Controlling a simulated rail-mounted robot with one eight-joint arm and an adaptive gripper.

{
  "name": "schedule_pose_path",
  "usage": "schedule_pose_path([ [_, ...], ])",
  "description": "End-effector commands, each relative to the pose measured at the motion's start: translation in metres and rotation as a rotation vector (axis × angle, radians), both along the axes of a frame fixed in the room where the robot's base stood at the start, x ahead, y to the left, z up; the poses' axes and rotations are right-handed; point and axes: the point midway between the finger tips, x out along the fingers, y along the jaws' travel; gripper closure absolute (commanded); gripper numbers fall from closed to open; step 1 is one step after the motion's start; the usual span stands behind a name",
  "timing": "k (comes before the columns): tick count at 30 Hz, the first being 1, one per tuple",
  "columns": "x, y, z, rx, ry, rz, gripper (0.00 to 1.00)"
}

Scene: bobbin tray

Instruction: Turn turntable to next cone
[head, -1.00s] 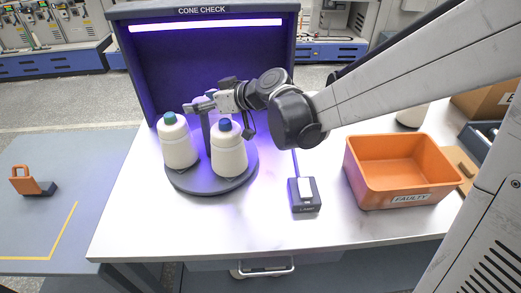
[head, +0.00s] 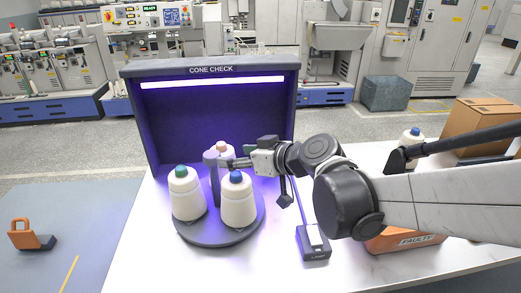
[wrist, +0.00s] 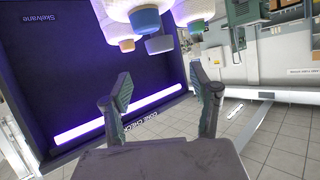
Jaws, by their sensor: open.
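The round grey turntable (head: 220,234) stands in front of the dark booth. It carries a white cone with a green tip (head: 187,198) at front left, one with a blue tip (head: 238,206) at front right, and one with a pinkish tip (head: 222,148) behind, partly hidden. My gripper (head: 238,163) is open, reaching in from the right beside the rear cone, above and behind the blue-tipped one. Contact cannot be told there. In the wrist view the picture is upside down; the open fingers (wrist: 160,80) have nothing between them, and cone tips hang at the top.
The booth (head: 215,120) labelled CONE CHECK stands behind, with a lit tube. A small dark device (head: 313,252) sits right of the turntable. The orange FAULTY bin (head: 400,240) is mostly behind my arm. Another blue-tipped cone (head: 413,137) and a cardboard box (head: 482,125) stand far right.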

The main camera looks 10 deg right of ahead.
Motion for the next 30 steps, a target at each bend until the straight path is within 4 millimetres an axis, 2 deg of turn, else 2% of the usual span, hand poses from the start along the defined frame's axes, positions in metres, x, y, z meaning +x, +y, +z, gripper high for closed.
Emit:
schedule_pose_path([
  [5, -0.020, -0.015, 0.011, 0.000, 0.000, -0.001, 0.42],
  [17, -0.062, -0.029, -0.013, -0.064, 0.182, -0.081, 0.42],
  [30, -0.110, -0.059, -0.036, -0.139, 0.355, -0.235, 0.42],
])
